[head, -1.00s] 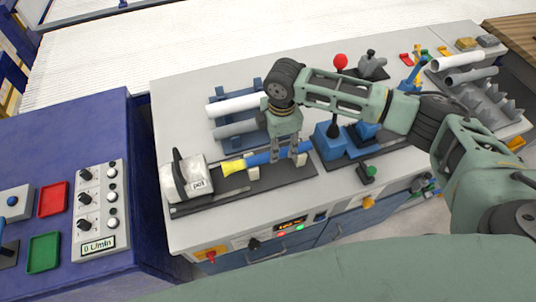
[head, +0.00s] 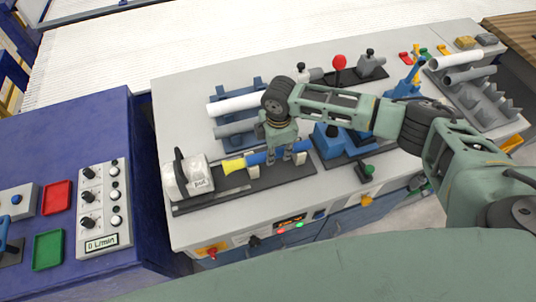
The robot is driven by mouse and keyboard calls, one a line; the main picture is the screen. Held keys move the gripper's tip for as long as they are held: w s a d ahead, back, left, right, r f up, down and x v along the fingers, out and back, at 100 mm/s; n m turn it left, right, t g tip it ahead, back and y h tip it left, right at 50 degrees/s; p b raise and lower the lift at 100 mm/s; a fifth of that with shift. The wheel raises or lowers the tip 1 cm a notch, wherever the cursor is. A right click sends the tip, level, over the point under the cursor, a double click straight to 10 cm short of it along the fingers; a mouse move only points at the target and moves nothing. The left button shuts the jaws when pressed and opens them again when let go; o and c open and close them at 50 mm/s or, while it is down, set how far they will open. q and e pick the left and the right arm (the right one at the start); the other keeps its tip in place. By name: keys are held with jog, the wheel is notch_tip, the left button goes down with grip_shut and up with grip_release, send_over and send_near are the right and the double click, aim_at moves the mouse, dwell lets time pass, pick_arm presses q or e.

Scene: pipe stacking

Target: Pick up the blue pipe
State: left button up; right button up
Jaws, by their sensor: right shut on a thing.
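The blue pipe (head: 258,158) lies along a dark fixture near the front of the grey worktop, with a yellow flared piece (head: 233,165) at its left end. My right gripper (head: 281,159) comes down from above and is shut on the pipe near its middle. Its fingers hide a short stretch of the pipe. I cannot tell whether the pipe is raised off the fixture. My left gripper is not in view.
A white machine (head: 188,177) stands at the fixture's left end. White and grey pipes lie on a blue rack (head: 217,117) behind. A blue device (head: 328,140) is close on the right, and a red-knobbed lever (head: 339,63) stands behind. A grey stepped rack (head: 486,98) is at far right.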

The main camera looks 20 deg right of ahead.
grip_shut()
jog(key=shift+r, duration=0.1)
